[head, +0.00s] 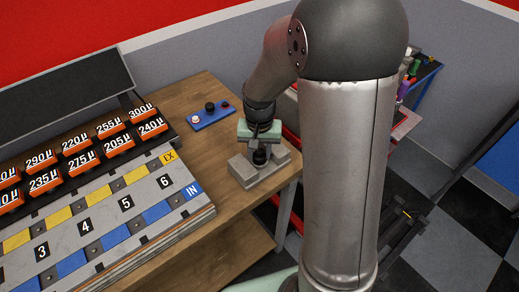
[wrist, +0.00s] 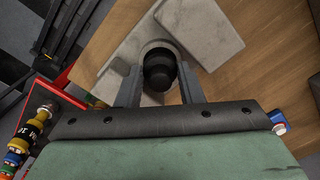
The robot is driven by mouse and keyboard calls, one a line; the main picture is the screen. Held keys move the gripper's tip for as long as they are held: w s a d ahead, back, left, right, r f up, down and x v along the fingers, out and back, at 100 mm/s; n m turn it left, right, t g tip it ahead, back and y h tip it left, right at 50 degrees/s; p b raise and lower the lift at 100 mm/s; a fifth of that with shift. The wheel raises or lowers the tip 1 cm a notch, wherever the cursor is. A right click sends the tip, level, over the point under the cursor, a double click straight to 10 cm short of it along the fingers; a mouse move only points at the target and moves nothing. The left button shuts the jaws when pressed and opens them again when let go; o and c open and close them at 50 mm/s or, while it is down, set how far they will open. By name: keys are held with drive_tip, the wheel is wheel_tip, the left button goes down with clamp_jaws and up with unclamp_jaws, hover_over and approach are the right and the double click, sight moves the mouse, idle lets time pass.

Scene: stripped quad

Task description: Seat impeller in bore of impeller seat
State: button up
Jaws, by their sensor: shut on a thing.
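The impeller (wrist: 159,68) is a dark, rounded piece between my gripper's two fingers in the wrist view. It also shows as a small black shape in the head view (head: 260,156). My gripper (wrist: 160,84) is shut on it, pointing down at the grey impeller seat (wrist: 200,30). The seat (head: 245,172) is a pale grey block on the wooden bench near its right end. The impeller is at the seat's round bore, whose rim shows around its upper side in the wrist view. I cannot tell how deep it sits; the fingers and impeller hide most of the bore.
A blue tray (head: 211,117) with small round parts lies behind the seat on the wooden bench (head: 190,88). A rack of labelled orange boxes (head: 78,160) and a numbered board (head: 125,205) fill the left. The bench's right edge is close to the seat.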

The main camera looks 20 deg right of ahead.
drive_tip(key=shift+f+b, duration=0.7)
drive_tip(key=shift+f, duration=0.15)
drive_tip(key=o, duration=1.1)
